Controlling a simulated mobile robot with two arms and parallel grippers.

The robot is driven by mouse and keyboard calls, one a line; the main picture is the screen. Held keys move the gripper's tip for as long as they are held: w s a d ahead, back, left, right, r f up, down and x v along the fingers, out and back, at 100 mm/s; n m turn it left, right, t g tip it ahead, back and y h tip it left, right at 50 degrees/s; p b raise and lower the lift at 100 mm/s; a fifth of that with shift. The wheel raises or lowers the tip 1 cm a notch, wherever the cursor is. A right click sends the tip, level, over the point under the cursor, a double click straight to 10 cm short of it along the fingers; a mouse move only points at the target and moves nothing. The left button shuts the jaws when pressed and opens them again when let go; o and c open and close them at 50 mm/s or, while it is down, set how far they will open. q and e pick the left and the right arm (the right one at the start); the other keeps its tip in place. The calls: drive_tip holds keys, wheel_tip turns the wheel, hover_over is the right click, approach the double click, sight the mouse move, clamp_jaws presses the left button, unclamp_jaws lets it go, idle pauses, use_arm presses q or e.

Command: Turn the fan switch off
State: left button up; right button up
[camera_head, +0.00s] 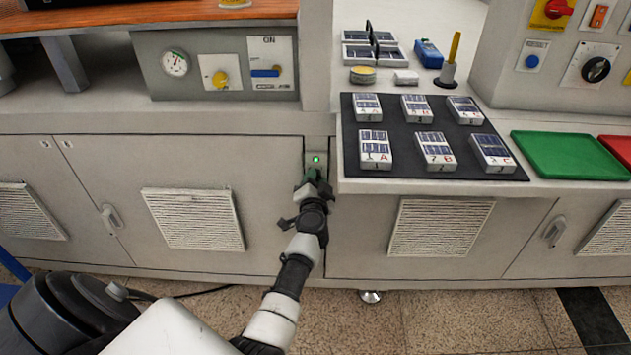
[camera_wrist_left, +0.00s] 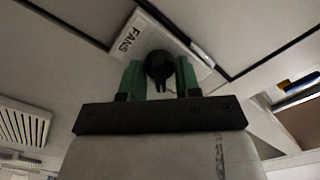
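The fan switch is a round black knob (camera_wrist_left: 159,66) on a pale plate marked FANS (camera_wrist_left: 128,42), seen in the left wrist view. My left gripper (camera_wrist_left: 160,75) has its two green fingers on either side of the knob, close to it. I cannot tell whether both fingers touch it. In the head view my left gripper (camera_head: 312,176) is at the narrow panel under a lit green lamp (camera_head: 316,159), and it hides the knob there. My right gripper is not in view.
Vented cabinet doors (camera_head: 195,218) flank the switch panel. A worktop with a black mat (camera_head: 400,172) of labelled blocks juts out at upper right, close to my left gripper. A gauge panel (camera_head: 215,65) stands at upper left. A green tray (camera_head: 568,155) lies further right.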

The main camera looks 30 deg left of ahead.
use_arm(q)
drive_tip(key=shift+f+n+p, duration=0.1)
drive_tip(key=shift+n+p, duration=2.25)
drive_tip(key=shift+n, duration=6.45)
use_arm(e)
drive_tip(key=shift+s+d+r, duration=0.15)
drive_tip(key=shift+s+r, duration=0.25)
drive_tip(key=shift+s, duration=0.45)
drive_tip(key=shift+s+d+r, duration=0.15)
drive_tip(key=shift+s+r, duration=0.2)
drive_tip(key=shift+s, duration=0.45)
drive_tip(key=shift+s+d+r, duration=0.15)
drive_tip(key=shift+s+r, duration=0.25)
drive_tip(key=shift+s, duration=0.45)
use_arm(q)
drive_tip(key=shift+n, duration=0.3)
drive_tip(key=o, duration=0.5)
drive_tip(key=shift+o, duration=0.2)
